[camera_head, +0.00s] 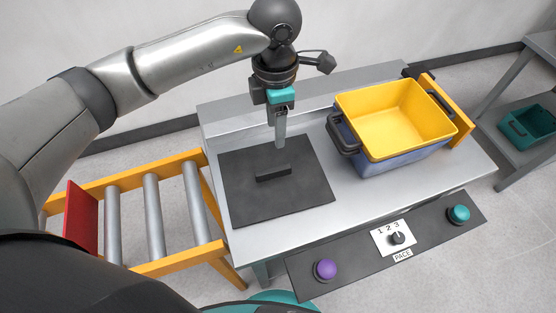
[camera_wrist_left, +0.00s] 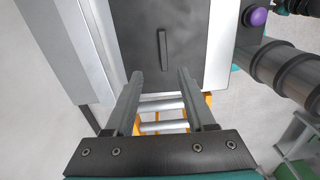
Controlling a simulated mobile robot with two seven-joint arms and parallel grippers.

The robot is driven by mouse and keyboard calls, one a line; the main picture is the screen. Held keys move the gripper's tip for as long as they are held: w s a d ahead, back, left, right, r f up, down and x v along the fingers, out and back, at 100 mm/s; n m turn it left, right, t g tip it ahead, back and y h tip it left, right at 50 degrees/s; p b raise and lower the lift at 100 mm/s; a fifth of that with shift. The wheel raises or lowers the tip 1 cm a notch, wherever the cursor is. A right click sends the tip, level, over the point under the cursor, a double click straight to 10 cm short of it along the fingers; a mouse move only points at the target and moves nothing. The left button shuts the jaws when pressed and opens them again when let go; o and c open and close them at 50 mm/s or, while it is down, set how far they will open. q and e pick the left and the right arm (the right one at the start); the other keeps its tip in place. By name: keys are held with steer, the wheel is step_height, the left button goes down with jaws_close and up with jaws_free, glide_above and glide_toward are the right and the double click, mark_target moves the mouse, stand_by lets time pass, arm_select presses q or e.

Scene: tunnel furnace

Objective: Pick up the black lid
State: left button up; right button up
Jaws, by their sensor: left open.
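The black lid (camera_head: 238,196) is a flat dark square lying on the grey table, with a raised bar handle (camera_head: 273,172) in its middle. In the left wrist view the lid (camera_wrist_left: 190,22) shows beyond the fingers, and its handle (camera_wrist_left: 162,50) lies roughly lengthwise, between the lines of the two fingers. My left gripper (camera_head: 280,144) points down over the lid, just behind the handle in the head view. Its fingers (camera_wrist_left: 162,78) are apart with nothing between them. Whether a fingertip touches the lid cannot be told. My right gripper is not in view.
A yellow bin (camera_head: 395,112) in a blue-grey crate with dark handles stands right of the lid. A control panel (camera_head: 350,262) with purple and teal buttons runs along the front edge. A roller conveyor (camera_head: 153,205) adjoins the left. A shelf with a teal crate (camera_head: 530,126) is far right.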

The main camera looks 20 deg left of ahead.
arm_select(q)
steer(key=b, duration=0.1)
glide_above(273, 169)
steer(key=f, duration=0.5)
steer(key=shift+d+f, duration=0.3)
steer(key=shift+f, duration=0.05)
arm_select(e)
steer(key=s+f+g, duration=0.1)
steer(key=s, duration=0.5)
arm_select(q)
step_height(273, 169, down, 3)
steer(key=shift+w+r, duration=0.1)
steer(key=shift+r, duration=0.05)
steer(key=shift+f+b, duration=0.3)
steer(key=shift+f, duration=0.35)
steer(key=f, duration=0.3)
steer(key=f+b, duration=0.1)
steer(key=f, duration=0.1)
steer(key=shift+s+a, duration=0.2)
steer(key=shift+a, duration=0.05)
steer(key=shift+r, duration=0.1)
jaws_close()
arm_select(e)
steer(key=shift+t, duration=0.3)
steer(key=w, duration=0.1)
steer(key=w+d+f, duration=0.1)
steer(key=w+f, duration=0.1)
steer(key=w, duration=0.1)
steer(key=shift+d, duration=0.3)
